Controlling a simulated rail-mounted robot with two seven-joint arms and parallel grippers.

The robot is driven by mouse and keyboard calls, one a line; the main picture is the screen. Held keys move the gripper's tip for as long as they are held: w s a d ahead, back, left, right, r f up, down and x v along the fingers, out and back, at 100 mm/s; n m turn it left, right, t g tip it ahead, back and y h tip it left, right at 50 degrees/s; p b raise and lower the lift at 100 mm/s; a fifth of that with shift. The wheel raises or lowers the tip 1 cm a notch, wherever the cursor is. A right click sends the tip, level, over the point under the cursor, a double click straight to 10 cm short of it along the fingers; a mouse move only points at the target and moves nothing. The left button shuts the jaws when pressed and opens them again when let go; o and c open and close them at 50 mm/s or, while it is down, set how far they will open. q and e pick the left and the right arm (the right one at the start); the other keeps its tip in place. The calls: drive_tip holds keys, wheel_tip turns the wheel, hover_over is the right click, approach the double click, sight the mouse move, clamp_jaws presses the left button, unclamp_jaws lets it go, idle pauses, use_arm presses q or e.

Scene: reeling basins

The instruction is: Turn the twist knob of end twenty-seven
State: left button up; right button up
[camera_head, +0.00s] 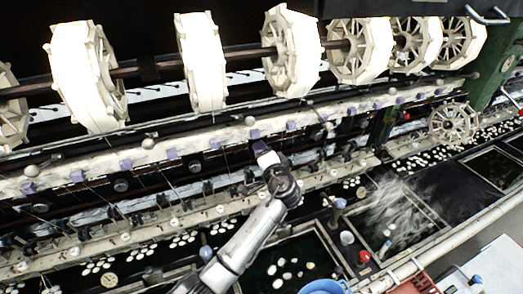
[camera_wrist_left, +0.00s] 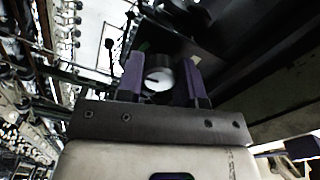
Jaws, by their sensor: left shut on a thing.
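My left gripper (camera_head: 262,150) reaches up from the bottom middle to the long pale rail of the machine in the head view. In the left wrist view its two purple fingers (camera_wrist_left: 163,80) stand on either side of a round white-faced knob (camera_wrist_left: 157,80) with a dark mark. The gripper is shut on this knob. In the head view the gripper hides the knob. I cannot read which end number it belongs to. My right gripper is not in view.
Several white reels (camera_head: 205,62) hang above the rail. Basins with white cocoons (camera_head: 284,268) lie below it. A blue bowl (camera_head: 322,287) and a red basket (camera_head: 415,284) are at the bottom edge. Purple blocks (camera_head: 126,164) line the rail near the gripper.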

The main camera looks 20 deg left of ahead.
use_arm(q)
drive_tip(key=shift+m, duration=0.5)
drive_tip(key=o, duration=0.9)
drive_tip(key=shift+b+v, duration=1.9)
drive_tip(key=shift+v, duration=5.05)
